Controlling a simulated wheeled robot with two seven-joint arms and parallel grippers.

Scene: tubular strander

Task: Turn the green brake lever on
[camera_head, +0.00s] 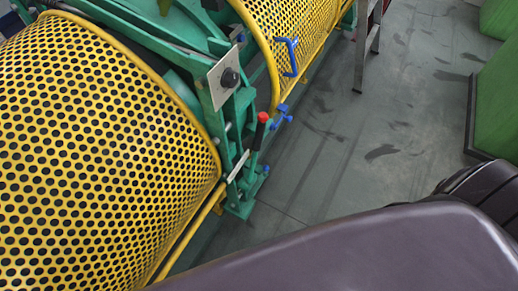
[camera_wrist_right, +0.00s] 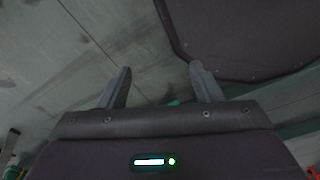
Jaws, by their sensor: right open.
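The green brake lever (camera_head: 259,136) stands on the green machine frame, in the middle of the head view. It has a red knob at its top and leans slightly to the right. Its base meets a green bracket low on the frame. My right gripper (camera_wrist_right: 160,70) is open in the right wrist view, with nothing between its two fingers and grey floor behind them. A small part with a reddish top at the lower left edge of the wrist view may be the lever, but I cannot tell. My left gripper is not in view.
Yellow perforated guards (camera_head: 95,150) flank the lever on the machine. Blue handles (camera_head: 290,57) are near the far guard. A ladder leg (camera_head: 362,60) and green blocks stand beyond open floor. My dark arm fills the lower right.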

